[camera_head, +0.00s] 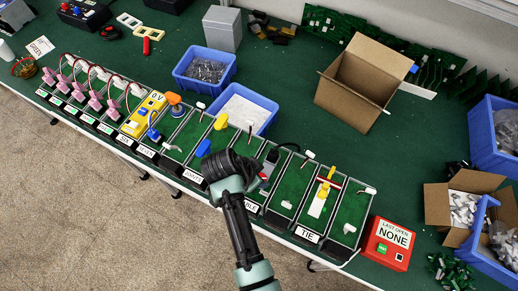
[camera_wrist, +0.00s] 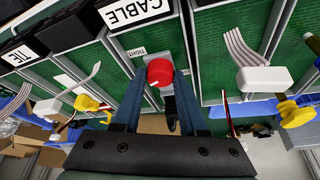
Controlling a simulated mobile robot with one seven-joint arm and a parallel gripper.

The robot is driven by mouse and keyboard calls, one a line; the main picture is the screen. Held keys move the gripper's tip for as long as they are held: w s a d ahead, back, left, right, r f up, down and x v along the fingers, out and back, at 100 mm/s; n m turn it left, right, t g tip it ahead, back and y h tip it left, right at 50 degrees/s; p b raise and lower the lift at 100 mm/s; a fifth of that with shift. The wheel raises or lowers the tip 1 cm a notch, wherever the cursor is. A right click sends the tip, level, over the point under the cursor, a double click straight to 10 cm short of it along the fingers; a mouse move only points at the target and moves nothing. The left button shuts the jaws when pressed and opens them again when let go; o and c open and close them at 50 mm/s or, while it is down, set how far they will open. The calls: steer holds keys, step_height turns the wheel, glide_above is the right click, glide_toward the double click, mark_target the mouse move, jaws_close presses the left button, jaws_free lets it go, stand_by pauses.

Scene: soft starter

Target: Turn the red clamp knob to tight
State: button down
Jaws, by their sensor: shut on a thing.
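The red clamp knob (camera_wrist: 160,73) shows in the wrist view, round, with a small white mark on its face. It sits on a grey plate beside a label reading TIGHT (camera_wrist: 137,53), just below the CABLE label (camera_wrist: 137,10). My gripper (camera_wrist: 160,82) has its two blue-grey fingers on either side of the knob, shut on it. In the head view my black gripper (camera_head: 227,166) is over the bay marked CABLE, and it hides most of the knob's surroundings. I cannot read how far the knob is turned.
Green bays in a row stand along the bench; the TIE bay (camera_head: 308,235) is to the right, with a yellow-handled part (camera_head: 325,182). A black plug with a cable (camera_head: 272,156) is close beside my gripper. Blue bins (camera_head: 205,88) and an open carton (camera_head: 345,100) stand behind.

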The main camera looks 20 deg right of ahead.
steer(key=shift+w+m+g+b, duration=0.15)
steer(key=shift+m+g+b, duration=0.7)
steer(key=shift+m, duration=1.35)
steer(key=shift+c, duration=2.2)
jaws_free()
steer(key=p+v, duration=0.1)
steer(key=v, duration=1.2)
steer(key=shift+p, duration=0.3)
